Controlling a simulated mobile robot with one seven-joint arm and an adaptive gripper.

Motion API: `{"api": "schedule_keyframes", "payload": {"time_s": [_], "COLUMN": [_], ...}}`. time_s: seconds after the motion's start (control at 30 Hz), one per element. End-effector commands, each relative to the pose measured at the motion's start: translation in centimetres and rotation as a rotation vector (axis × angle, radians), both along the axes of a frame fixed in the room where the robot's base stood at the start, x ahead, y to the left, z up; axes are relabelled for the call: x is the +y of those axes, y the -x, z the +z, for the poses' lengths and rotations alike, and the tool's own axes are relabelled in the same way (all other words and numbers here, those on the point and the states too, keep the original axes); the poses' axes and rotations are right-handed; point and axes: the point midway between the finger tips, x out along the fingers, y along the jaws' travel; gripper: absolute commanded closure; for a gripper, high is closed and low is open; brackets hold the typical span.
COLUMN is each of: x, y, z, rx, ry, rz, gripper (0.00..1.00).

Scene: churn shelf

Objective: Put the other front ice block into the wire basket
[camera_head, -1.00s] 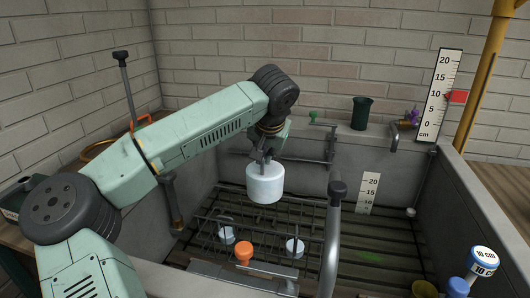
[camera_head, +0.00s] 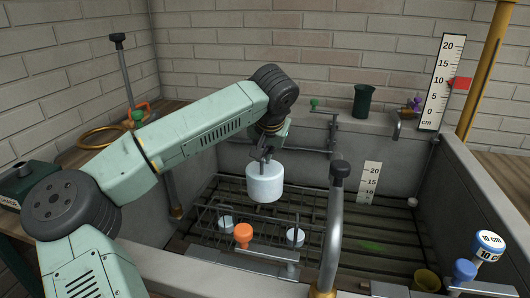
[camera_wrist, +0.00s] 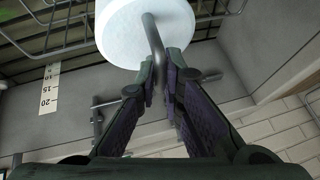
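A pale blue-white cylindrical ice block (camera_head: 265,183) hangs upright in the air above the wire basket (camera_head: 208,240) in the basin. My gripper (camera_head: 266,152) is above the block, its fingers closed on the thin metal handle on top. In the wrist view the fingers of my gripper (camera_wrist: 165,85) close around that handle, and the block (camera_wrist: 128,30) is beyond the fingertips. The basket has dark thin wires and sits low in the basin. Two smaller white pieces (camera_head: 226,222) (camera_head: 296,237) show among or behind its wires; I cannot tell exactly how they rest.
A curved grey pipe (camera_head: 334,225) rises at the near right of the basket. An orange knob (camera_head: 243,235) stands at the basin's near edge. A dark green cup (camera_head: 362,101) and a tall scale (camera_head: 440,82) stand on the back rim. The slatted floor (camera_head: 380,245) at right is largely clear.

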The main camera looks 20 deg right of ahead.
Motion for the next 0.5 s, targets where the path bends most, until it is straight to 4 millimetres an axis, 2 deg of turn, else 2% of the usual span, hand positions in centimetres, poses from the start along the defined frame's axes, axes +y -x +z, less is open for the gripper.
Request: {"api": "schedule_keyframes", "payload": {"time_s": [0.03, 0.3, 0.5], "x": [-0.01, 0.00, 0.00], "y": [-0.01, 0.00, 0.00], "z": [0.10, 0.00, -0.04], "rx": [-0.002, 0.000, 0.001], "ry": [0.001, 0.000, -0.001], "rz": [0.000, 0.000, 0.000], "gripper": [0.88, 0.70, 0.70]}}
